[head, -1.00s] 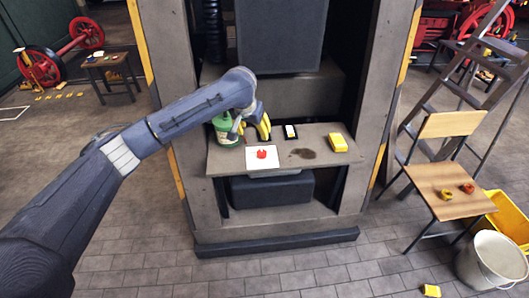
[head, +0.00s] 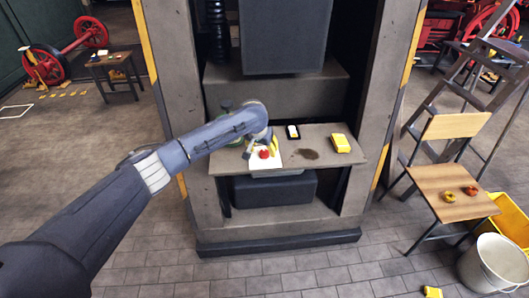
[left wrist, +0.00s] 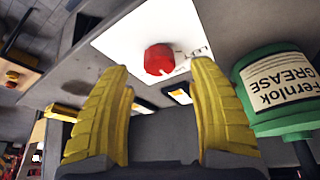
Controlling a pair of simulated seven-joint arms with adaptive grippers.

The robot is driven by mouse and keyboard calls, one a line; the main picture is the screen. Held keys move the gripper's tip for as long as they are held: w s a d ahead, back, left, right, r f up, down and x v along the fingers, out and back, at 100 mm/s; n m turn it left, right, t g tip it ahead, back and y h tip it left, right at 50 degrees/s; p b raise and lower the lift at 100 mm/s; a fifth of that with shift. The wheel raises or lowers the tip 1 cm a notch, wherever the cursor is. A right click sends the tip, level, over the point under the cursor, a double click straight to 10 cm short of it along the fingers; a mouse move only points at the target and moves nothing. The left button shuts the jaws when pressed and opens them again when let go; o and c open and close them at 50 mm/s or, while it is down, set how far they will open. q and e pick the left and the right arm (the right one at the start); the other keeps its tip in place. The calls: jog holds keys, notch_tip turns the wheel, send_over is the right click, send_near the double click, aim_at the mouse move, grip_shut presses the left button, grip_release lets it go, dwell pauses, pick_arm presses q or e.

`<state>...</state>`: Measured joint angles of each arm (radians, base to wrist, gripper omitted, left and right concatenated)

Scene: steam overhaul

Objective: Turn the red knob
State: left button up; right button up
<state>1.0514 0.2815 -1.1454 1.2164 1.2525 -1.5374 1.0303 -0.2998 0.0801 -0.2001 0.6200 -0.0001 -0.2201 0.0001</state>
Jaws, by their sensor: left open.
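The red knob (head: 264,154) sits on a white plate (head: 267,165) on the grey shelf in front of me. In the left wrist view the red knob (left wrist: 159,60) shows whole, on the white plate (left wrist: 125,45) with some dark print beside it. My left gripper (left wrist: 162,85) is open, its two yellow ribbed fingers spread apart. The knob appears between and beyond the fingertips, and they do not appear to touch it. In the head view my left gripper (head: 258,146) is right at the knob, partly hidden by my own arm. My right gripper is not in view.
A green grease tub (left wrist: 275,90) stands close beside the right finger in the left wrist view. A black-framed white item (head: 293,131), a yellow block (head: 341,143) and a dark stain (head: 309,154) lie on the shelf (head: 327,163). A wooden chair (head: 452,190) stands at right.

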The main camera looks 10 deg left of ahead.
aim_at(264, 151)
pick_arm(q)
jog(key=shift+x, duration=1.65)
jog(key=c, duration=1.3)
